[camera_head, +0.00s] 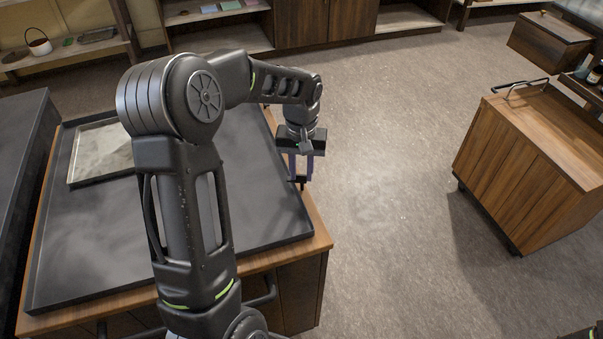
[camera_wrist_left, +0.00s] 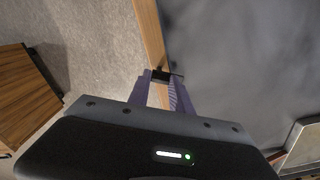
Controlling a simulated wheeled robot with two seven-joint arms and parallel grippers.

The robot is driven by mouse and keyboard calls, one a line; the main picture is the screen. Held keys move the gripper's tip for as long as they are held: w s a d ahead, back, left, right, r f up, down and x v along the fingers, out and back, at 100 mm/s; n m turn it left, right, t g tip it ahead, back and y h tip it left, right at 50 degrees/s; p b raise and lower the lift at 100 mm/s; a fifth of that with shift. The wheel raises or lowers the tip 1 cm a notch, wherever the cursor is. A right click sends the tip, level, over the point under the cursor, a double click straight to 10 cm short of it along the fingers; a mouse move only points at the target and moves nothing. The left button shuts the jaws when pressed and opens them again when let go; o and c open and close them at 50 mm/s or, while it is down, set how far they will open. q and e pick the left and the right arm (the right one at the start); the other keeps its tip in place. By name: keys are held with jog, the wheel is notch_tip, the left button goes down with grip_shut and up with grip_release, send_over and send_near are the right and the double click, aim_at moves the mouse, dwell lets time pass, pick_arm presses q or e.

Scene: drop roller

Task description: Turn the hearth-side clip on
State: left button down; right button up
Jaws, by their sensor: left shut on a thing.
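A small black clip (camera_wrist_left: 160,75) sits at the edge between the dark slab (camera_wrist_left: 225,60) and the wooden rim of the cabinet top. My left gripper (camera_wrist_left: 163,80) is shut on this clip, with one purple finger on each side of it. In the head view my left gripper (camera_head: 300,181) points down at the right edge of the dark slab (camera_head: 250,205). The clip is small there and mostly hidden by the fingers, so I cannot tell its setting. My right gripper is not in view.
A metal-rimmed tray (camera_head: 72,168) with grey material lies on the slab, partly behind my left arm. A wooden cart (camera_head: 530,150) stands to the right. Shelves (camera_head: 215,38) line the back. The floor (camera_head: 390,150) between slab and cart is clear.

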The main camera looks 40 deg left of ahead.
aim_at(302, 175)
pick_arm(q)
jog(key=n, duration=0.5)
jog(key=shift+b, duration=0.35)
dwell(0.3)
jog(key=c, duration=1.2)
grip_release()
jog(key=shift+o, duration=0.2)
jog(key=shift+r, duration=0.15)
notch_tip(302, 175, up, 8)
jog(key=shift+f, duration=0.2)
jog(key=shift+f, duration=0.1)
